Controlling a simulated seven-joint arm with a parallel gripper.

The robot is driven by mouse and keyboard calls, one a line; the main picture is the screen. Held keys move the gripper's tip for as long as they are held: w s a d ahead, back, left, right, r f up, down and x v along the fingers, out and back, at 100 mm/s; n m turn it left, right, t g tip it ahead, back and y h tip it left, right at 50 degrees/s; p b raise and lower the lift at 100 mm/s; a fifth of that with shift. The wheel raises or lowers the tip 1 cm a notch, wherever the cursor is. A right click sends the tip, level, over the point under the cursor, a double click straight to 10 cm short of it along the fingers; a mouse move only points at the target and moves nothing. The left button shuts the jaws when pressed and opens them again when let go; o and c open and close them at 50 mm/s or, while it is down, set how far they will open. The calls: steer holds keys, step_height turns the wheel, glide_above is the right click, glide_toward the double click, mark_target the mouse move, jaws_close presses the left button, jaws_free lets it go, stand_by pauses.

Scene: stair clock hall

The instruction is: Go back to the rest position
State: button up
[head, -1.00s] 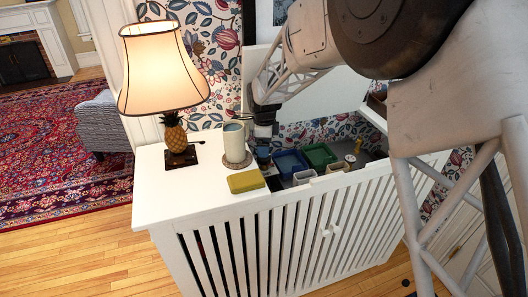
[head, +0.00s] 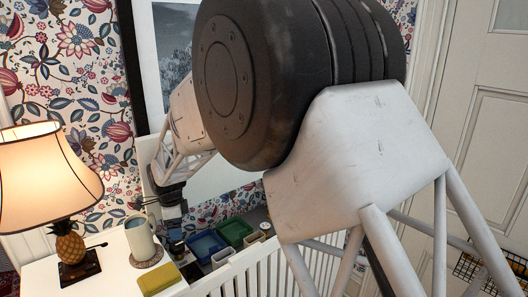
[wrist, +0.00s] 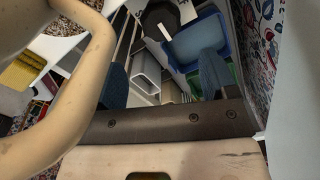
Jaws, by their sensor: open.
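My gripper (head: 178,246) is at the left end of the open-topped cabinet section, just right of the mug, pointing down. The wrist view shows its two blue-grey fingers (wrist: 163,80) spread apart, with nothing clearly held between them. Past the fingers lie a blue tray (wrist: 198,40) and a pale box (wrist: 147,72). The head view shows the blue tray (head: 207,245) to the right of my gripper. My arm's large links cover much of the head view, and the fingertips are hard to make out there.
A pale mug (head: 140,238) stands on a coaster left of my gripper, with a yellow-green block (head: 160,279) in front. A lit lamp (head: 42,170) stands farther left. A green tray (head: 235,231) and small pale boxes (head: 222,257) are at right. A framed picture (head: 175,55) hangs behind.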

steer(key=s+d+r+n, duration=0.25)
steer(key=d+r, duration=0.25)
steer(key=d, duration=0.6)
steer(key=s+d+r+n+t, duration=0.15)
steer(key=s+d+r, duration=0.3)
steer(key=d, duration=0.65)
steer(key=s+d+r+n, duration=0.25)
steer(key=d+r, duration=0.35)
steer(key=d, duration=0.5)
steer(key=s+d+n, duration=0.3)
steer(key=s+d, duration=0.6)
steer(key=s, duration=0.3)
steer(key=s+d+n+t, duration=0.1)
steer(key=s+d+n, duration=0.2)
steer(key=s+d, duration=0.7)
steer(key=shift+s+d+f+n, duration=0.2)
steer(key=shift+s+f+n, duration=0.15)
steer(key=shift+s, duration=0.8)
